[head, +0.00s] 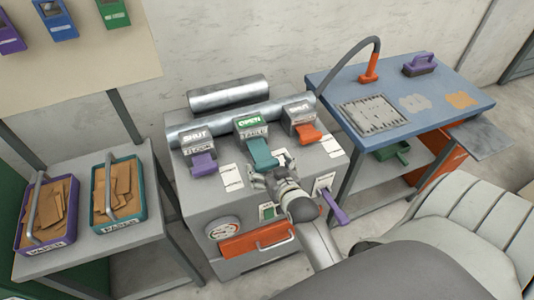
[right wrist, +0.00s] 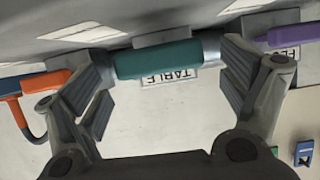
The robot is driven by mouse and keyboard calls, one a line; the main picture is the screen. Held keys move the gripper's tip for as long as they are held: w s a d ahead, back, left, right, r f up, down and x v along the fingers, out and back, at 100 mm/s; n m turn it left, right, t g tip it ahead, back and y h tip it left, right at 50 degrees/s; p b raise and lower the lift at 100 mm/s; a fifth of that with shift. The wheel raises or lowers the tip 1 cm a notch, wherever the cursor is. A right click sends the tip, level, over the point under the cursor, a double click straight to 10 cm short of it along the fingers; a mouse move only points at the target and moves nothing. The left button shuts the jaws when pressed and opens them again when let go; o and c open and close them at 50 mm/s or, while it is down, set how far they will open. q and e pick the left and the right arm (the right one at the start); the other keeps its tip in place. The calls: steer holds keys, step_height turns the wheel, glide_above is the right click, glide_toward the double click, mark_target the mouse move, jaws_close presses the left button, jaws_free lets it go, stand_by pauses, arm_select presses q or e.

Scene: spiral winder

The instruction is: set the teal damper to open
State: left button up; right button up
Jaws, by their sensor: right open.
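The teal damper's lever (head: 262,152) sticks out from the middle box on the grey machine, between a purple and an orange lever. The green sign (head: 249,121) above it reads OPEN, and the label under that reads TABLE. My right gripper (head: 268,174) is at the lever's front end. In the right wrist view the teal lever (right wrist: 158,59) lies crosswise between the two spread fingers of the right gripper (right wrist: 163,68). The fingers are open, one near each end of it; I cannot tell whether they touch it. My left gripper is out of view.
The purple lever (head: 203,164) and the orange lever (head: 308,133) flank the teal one, both under SHUT signs. A purple handle (head: 335,207) juts from the machine's front right. A blue-topped table (head: 450,100) stands right; paper bins (head: 117,190) stand left.

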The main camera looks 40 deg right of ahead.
steer(key=shift+v, duration=2.7)
